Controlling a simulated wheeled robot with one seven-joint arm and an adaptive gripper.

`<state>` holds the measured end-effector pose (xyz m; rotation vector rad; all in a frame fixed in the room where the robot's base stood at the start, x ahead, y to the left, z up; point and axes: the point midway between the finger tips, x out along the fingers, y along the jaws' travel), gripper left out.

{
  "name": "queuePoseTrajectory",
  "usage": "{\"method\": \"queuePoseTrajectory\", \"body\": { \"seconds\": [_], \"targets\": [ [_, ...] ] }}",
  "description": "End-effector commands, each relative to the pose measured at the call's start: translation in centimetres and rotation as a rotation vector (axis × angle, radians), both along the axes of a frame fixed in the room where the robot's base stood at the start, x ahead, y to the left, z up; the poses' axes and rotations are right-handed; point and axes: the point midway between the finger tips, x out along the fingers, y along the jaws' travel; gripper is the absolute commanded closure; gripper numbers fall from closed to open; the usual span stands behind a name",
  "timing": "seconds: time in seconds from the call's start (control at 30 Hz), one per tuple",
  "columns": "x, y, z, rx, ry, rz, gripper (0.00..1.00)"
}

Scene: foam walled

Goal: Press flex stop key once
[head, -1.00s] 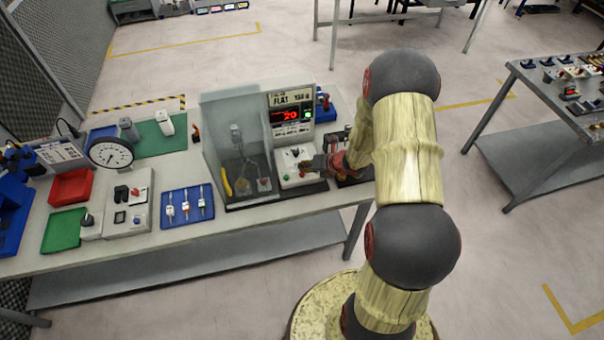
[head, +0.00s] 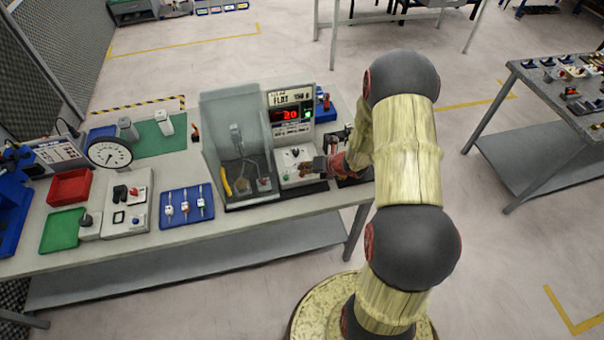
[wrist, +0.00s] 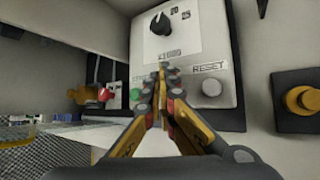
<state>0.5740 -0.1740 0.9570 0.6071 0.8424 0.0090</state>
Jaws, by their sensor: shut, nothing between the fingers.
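The flex tester's control panel (head: 287,180) is a pale box right of a clear-walled bay, under a red digital display (head: 290,115). In the wrist view the panel (wrist: 187,45) carries a black dial (wrist: 160,23), a green button (wrist: 136,95) and a grey button (wrist: 211,87) labelled RESET. My gripper (wrist: 163,72) is shut and empty, its tips over the panel between the green and grey buttons. In the head view my gripper (head: 305,167) is low over the panel. No stop key is clearly visible; the fingers cover part of the panel. I cannot tell whether they touch it.
A yellow-orange round button (wrist: 302,100) on a dark box is right of the panel. A red-tipped part (wrist: 104,94) is at left in the bay. A dial gauge (head: 110,153), red tray (head: 70,187) and blue tray (head: 187,206) stand farther left on the bench.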

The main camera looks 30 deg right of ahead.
Motion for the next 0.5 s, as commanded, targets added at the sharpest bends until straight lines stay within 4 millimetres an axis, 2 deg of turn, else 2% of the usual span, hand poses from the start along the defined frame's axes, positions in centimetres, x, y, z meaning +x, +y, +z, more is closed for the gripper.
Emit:
{"method": "queuePoseTrajectory", "body": {
  "seconds": [0.5],
  "targets": [
    [-0.07, 0.05, 0.31, 0.001, 0.002, 0.000, 1.00]
  ]
}}
